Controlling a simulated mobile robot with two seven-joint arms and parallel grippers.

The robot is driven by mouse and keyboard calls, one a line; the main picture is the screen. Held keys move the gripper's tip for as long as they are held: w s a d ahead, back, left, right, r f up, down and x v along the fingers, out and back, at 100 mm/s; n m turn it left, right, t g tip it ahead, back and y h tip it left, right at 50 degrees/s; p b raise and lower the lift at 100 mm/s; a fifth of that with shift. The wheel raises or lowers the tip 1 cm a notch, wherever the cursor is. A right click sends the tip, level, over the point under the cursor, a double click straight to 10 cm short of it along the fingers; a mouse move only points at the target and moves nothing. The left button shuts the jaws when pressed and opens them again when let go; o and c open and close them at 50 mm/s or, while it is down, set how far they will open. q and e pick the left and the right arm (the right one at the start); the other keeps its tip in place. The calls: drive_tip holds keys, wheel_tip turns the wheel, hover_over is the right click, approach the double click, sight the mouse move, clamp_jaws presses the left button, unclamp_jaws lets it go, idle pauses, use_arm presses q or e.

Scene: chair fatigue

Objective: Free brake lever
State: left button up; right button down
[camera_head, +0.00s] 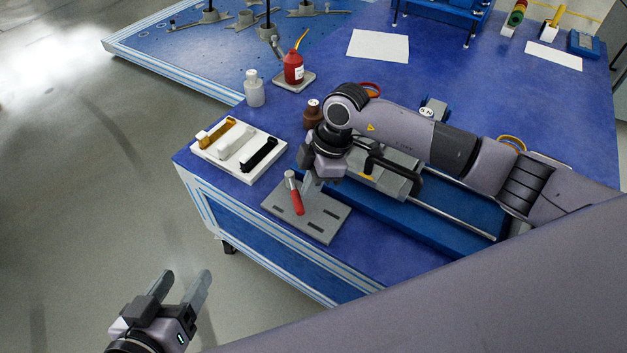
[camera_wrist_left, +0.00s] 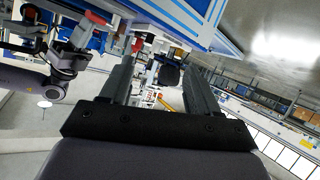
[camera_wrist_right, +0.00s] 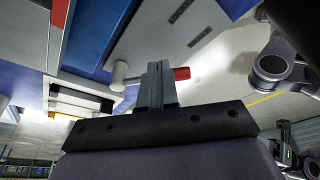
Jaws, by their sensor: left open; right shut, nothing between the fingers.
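The brake lever (camera_head: 297,200), with a red grip and a silver cylindrical end, stands on a grey slotted plate (camera_head: 328,226) near the table's front left edge. My right gripper (camera_head: 308,190) is shut and empty, its fingers low beside the lever. In the right wrist view, the shut fingers (camera_wrist_right: 156,82) cross in front of the lever, with the red grip (camera_wrist_right: 182,73) at their right and the silver end (camera_wrist_right: 119,75) at their left. Contact cannot be told. My left gripper (camera_head: 184,279) is open and empty over the floor, off the table's front left.
A white tray (camera_head: 215,153) with yellow, white and black pieces lies left of the plate. A blue-railed fixture (camera_head: 440,220) with a grey block lies to the right. A brown bottle (camera_head: 312,113), a white bottle (camera_head: 253,90) and a red bottle (camera_head: 293,68) stand behind.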

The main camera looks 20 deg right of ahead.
use_arm(q)
drive_tip(key=shift+r, duration=0.1)
use_arm(e)
drive_tip(key=shift+a+r+p, duration=0.1)
drive_tip(key=shift+r+p, duration=0.05)
drive_tip(key=shift+p, duration=0.25)
drive_tip(key=p, duration=0.1)
drive_tip(key=a+p, duration=0.1)
drive_tip(key=shift+s+r+p, duration=0.1)
drive_tip(key=shift+s+p, duration=0.1)
drive_tip(key=shift+p, duration=0.1)
drive_tip(key=shift+a+p, duration=0.2)
drive_tip(key=shift+p, duration=0.1)
use_arm(q)
drive_tip(key=a, duration=0.1)
drive_tip(key=a+y, duration=0.1)
drive_tip(key=s+a, duration=0.1)
drive_tip(key=shift+r+m+y, duration=0.4)
use_arm(e)
drive_tip(key=shift+f, duration=0.3)
drive_tip(key=shift+r, duration=0.1)
